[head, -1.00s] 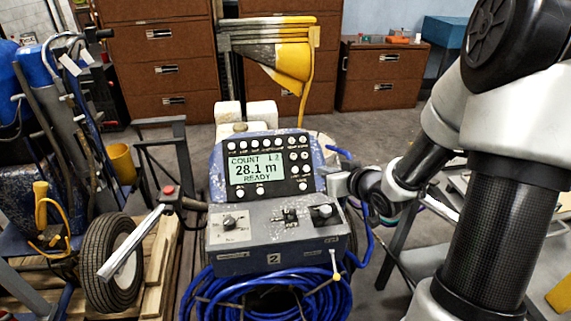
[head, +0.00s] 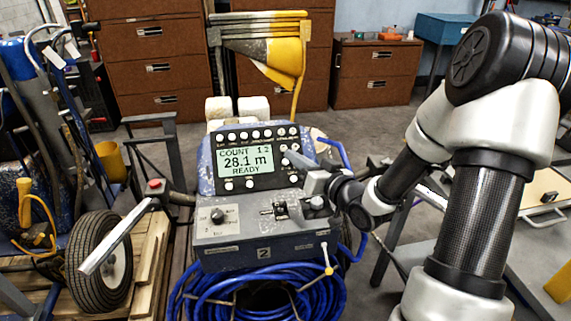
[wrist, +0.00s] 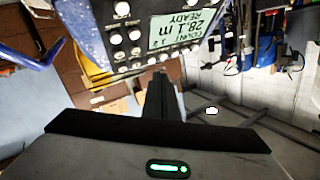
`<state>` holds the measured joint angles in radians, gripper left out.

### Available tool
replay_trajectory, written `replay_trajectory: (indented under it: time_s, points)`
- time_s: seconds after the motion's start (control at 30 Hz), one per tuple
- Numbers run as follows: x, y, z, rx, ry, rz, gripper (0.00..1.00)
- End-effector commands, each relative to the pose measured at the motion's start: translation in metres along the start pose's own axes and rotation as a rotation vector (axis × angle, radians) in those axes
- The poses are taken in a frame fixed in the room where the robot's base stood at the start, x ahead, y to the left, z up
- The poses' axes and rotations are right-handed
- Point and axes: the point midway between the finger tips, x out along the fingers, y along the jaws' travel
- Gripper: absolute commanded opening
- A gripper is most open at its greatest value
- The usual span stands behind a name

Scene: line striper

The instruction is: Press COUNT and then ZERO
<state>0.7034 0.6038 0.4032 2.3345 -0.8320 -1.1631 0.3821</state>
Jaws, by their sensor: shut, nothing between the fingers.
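The striper's control panel (head: 204,180) has a lit display (head: 245,162) reading COUNT, 28.1 m and READY. A row of round white buttons (head: 243,135) runs above the display. More buttons (head: 293,146) cluster to its right and a few (head: 229,185) sit below it. Their labels are too small to read for sure. My gripper (head: 288,156) is shut and empty, its tip in front of the right-hand button cluster. In the wrist view the panel is upside down, and the gripper tip (wrist: 159,78) lies just below the buttons (wrist: 134,52). I cannot tell whether it touches one.
Below the panel is a grey switch box with a knob (head: 218,216) and a toggle lever (head: 280,208). Coiled blue hose (head: 255,287) hangs under it. A handlebar (head: 120,240) and wheel (head: 98,264) are at left. Brown drawer cabinets (head: 370,75) stand behind.

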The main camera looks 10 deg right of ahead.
Motion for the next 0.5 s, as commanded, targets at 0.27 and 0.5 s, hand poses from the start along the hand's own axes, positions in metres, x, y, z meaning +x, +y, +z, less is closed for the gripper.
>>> replay_trajectory:
  time_s: [0.27,0.5]
  points:
    - [0.029,0.022,0.026,-0.001,-0.001,-0.001,0.00]
    - [0.046,0.034,0.036,-0.001,-0.001,0.000,0.00]
